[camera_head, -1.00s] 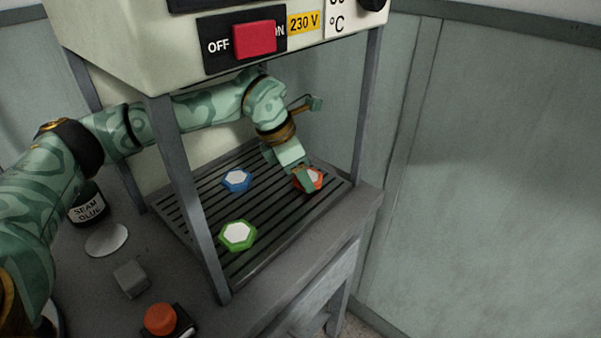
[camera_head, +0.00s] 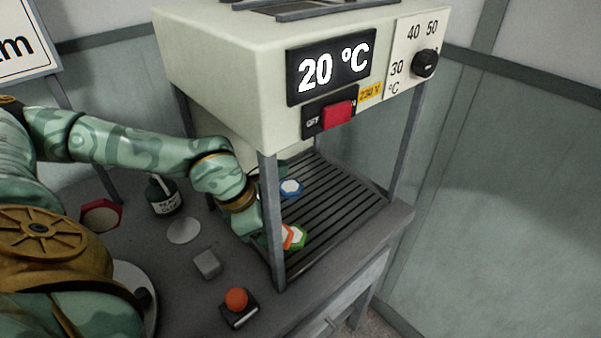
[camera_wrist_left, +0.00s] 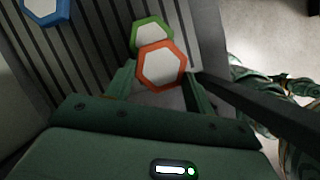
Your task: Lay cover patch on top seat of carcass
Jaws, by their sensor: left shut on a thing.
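My left gripper (camera_head: 272,236) is shut on an orange-rimmed hexagonal patch (camera_head: 288,236) with a white face. In the left wrist view this patch (camera_wrist_left: 161,66) sits between the finger ends and partly covers a green-rimmed hexagonal patch (camera_wrist_left: 151,33). The green patch (camera_head: 299,239) also shows just behind it in the head view. A blue-rimmed patch (camera_head: 291,188) lies farther back on the slatted plate (camera_head: 345,205). I cannot make out the carcass or its top seat for sure. My right gripper is not in view.
The press's front post (camera_head: 272,215) stands close beside my left gripper. On the table are a seam glue bottle (camera_head: 163,196), a pale disc (camera_head: 184,230), a grey block (camera_head: 206,263), an orange button (camera_head: 236,299) and a red-rimmed hexagon (camera_head: 101,215). A pale round dish (camera_head: 138,276) is partly hidden.

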